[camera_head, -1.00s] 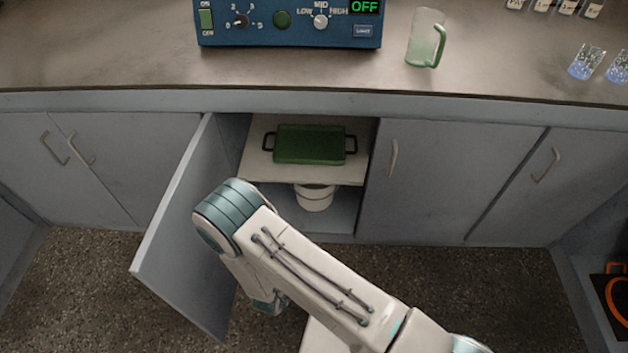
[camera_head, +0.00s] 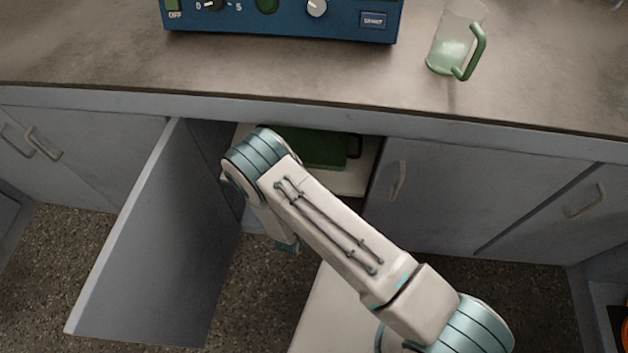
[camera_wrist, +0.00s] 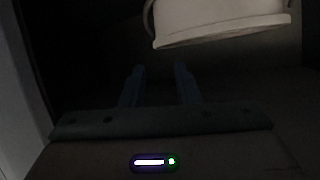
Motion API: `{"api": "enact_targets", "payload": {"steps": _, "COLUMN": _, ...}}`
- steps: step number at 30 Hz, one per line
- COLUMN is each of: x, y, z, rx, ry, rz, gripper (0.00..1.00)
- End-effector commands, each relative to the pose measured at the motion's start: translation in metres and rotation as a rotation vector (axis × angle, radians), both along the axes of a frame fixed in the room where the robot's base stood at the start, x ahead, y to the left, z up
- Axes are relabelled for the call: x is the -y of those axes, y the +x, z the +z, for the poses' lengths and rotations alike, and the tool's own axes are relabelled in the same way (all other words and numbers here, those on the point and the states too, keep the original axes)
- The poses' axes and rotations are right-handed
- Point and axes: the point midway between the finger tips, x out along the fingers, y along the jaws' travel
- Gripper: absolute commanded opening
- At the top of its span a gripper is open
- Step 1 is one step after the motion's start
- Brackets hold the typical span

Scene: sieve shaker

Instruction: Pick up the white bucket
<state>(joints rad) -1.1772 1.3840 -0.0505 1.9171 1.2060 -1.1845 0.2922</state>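The white bucket (camera_wrist: 215,22) shows at the top of the wrist view, inside the dark cabinet, with its lower part and rim edge visible. In the head view my arm hides it. My gripper (camera_wrist: 160,72) has two dark fingers that stand apart with nothing between them. It is open, below the bucket in the wrist picture and apart from it.
The cabinet door (camera_head: 150,250) stands open on the left. A green tray (camera_head: 322,150) rests on the shelf (camera_head: 345,183) above. A closed door (camera_head: 425,195) bounds the right side. A blue machine (camera_head: 280,22) and a jug (camera_head: 452,45) stand on the counter (camera_head: 500,95).

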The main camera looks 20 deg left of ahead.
Motion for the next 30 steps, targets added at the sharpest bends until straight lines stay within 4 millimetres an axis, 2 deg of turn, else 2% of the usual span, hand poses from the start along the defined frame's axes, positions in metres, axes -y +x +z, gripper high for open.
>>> {"api": "enact_targets", "payload": {"steps": 3, "x": 0.003, "y": 0.019, "z": -0.009, "rx": 0.002, "ry": 0.001, "rz": -0.003, "gripper": 0.29}}
{"api": "enact_targets", "payload": {"steps": 13, "x": 0.006, "y": 0.042, "z": -0.018, "rx": 0.002, "ry": 0.0, "rz": -0.005, "gripper": 0.29}}
{"api": "enact_targets", "payload": {"steps": 21, "x": 0.011, "y": 0.079, "z": -0.033, "rx": 0.002, "ry": 0.001, "rz": -0.006, "gripper": 0.29}}
{"api": "enact_targets", "payload": {"steps": 29, "x": 0.011, "y": 0.084, "z": -0.034, "rx": 0.001, "ry": 0.0, "rz": -0.003, "gripper": 0.29}}
{"api": "enact_targets", "payload": {"steps": 30, "x": 0.011, "y": 0.084, "z": -0.034, "rx": 0.001, "ry": 0.0, "rz": -0.003, "gripper": 0.2}}
